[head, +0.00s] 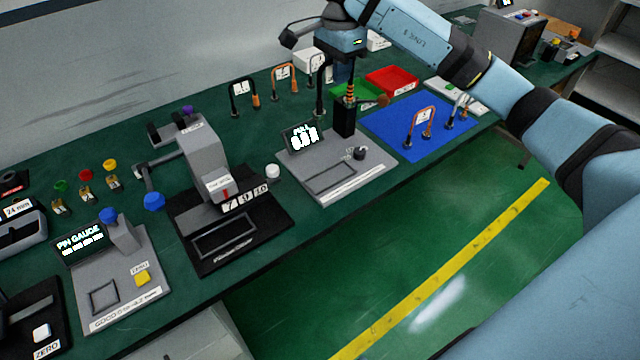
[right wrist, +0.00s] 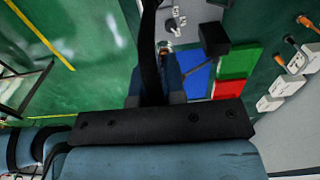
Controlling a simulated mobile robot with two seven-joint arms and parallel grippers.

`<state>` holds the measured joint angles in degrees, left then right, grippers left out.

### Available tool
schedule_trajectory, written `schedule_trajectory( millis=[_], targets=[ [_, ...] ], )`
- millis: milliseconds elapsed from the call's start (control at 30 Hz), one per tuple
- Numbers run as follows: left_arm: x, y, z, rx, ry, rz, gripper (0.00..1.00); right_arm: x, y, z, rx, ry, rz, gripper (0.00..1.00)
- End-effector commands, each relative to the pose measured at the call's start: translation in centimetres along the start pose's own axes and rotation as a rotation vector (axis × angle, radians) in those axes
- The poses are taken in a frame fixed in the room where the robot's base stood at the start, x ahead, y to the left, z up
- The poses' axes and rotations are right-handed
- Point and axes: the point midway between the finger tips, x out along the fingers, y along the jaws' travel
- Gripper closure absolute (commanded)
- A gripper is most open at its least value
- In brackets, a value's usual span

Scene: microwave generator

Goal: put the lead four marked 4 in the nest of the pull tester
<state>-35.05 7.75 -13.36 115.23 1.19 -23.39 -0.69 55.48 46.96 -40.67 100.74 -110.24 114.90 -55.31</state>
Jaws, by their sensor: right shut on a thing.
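The pull tester (head: 378,172) stands mid-bench, with a lit display (head: 300,138), a black post (head: 345,120) and a rectangular nest outline (head: 330,178) on its grey base. My right gripper (head: 349,62) is above and behind it, shut on a dark lead (head: 319,88) that hangs as an arch, with an orange-banded end (head: 350,91) near the post. Its number is not legible. The arm covers part of the grip. In the right wrist view, a black strip (right wrist: 150,50) runs up the middle and the fingertips are hard to make out. My left gripper is out of view.
Two leads (head: 243,92) (head: 283,78) stand at the back left. Two more (head: 421,124) (head: 460,110) stand on the blue mat (head: 388,128). A red tray (head: 392,79) and a green tray (head: 350,92) are behind. A black fixture (head: 245,245) stands left of the tester.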

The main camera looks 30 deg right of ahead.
Motion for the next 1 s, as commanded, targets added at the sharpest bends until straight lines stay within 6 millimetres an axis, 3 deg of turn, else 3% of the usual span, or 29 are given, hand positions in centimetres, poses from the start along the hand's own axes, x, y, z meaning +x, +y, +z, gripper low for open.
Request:
schedule_trajectory(
  millis=[233,700,800,1000],
  targets=[
    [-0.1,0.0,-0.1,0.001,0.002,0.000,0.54,0.9,0.0,0.0,0.001,-0.001,0.002,1.00],
    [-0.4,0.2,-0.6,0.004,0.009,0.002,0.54,12.6,0.1,0.1,0.001,-0.002,0.005,1.00],
    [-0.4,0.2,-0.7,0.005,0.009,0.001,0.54,14.4,0.1,0.0,0.001,-0.001,0.003,1.00],
    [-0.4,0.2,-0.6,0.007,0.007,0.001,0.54,15.9,0.0,0.0,0.000,-0.001,0.000,1.00]
  ],
)
